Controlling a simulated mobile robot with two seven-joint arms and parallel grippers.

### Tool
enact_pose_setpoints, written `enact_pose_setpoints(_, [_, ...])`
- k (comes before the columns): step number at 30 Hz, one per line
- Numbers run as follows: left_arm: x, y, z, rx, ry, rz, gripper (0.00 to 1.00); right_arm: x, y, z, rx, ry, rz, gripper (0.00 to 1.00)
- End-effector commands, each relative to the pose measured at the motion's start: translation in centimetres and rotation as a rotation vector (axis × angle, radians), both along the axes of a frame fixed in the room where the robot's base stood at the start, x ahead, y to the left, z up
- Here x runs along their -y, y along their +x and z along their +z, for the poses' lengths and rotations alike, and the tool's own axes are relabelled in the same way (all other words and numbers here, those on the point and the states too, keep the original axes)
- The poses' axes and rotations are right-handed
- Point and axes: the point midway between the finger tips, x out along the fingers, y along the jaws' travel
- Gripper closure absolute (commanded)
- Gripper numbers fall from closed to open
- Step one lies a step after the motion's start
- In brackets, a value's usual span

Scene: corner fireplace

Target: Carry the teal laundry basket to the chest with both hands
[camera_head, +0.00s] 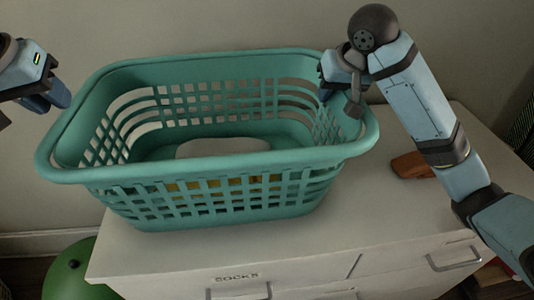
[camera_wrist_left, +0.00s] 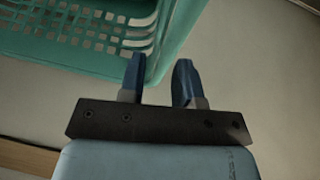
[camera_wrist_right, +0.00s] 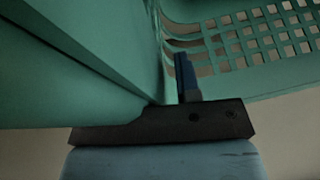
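The teal laundry basket (camera_head: 215,165) stands upright on the white chest (camera_head: 400,215), with its left end reaching over the chest's left side in the head view. My left gripper (camera_head: 58,97) is open and empty, just left of the basket's left rim. Its two fingers show apart in the left wrist view (camera_wrist_left: 158,82), close to the basket's wall (camera_wrist_left: 172,40). My right gripper (camera_head: 342,97) is at the basket's right rim, with its fingers astride it. In the right wrist view one finger stands clear of the wall; the basket hides the other.
A reddish-brown object (camera_head: 412,165) lies on the chest right of the basket. A drawer labelled SOCKS (camera_head: 237,278) faces front. A green round object (camera_head: 70,272) is on the floor at lower left. The wall is close behind. The chest's right side has free room.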

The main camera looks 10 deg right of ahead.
Motion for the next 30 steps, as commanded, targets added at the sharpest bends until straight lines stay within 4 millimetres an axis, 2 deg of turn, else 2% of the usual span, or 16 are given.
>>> enact_pose_setpoints(1, [-0.3, -0.3, 1.0, 0.006, 0.004, 0.003, 0.69, 0.0, 0.0, 0.0, 0.0, 0.0, 0.0, 0.69])
enact_pose_setpoints(6, [-0.6, -1.1, 2.9, 0.003, 0.002, 0.002, 0.69, 0.0, 0.0, 0.0, 0.0, 0.0, 0.0, 0.69])
enact_pose_setpoints(13, [-0.6, -1.4, 3.5, 0.0, 0.001, 0.002, 0.69, 0.2, -0.3, 0.9, 0.004, -0.003, 0.001, 0.69])
enact_pose_setpoints(24, [-0.6, -1.4, 3.5, 0.0, 0.001, 0.001, 0.69, 0.8, -3.1, 7.4, 0.007, -0.003, -0.002, 0.69])
enact_pose_setpoints(30, [-0.6, -1.4, 3.5, 0.0, 0.001, 0.001, 0.69, 1.0, -4.2, 10.0, 0.004, -0.002, -0.001, 0.69])
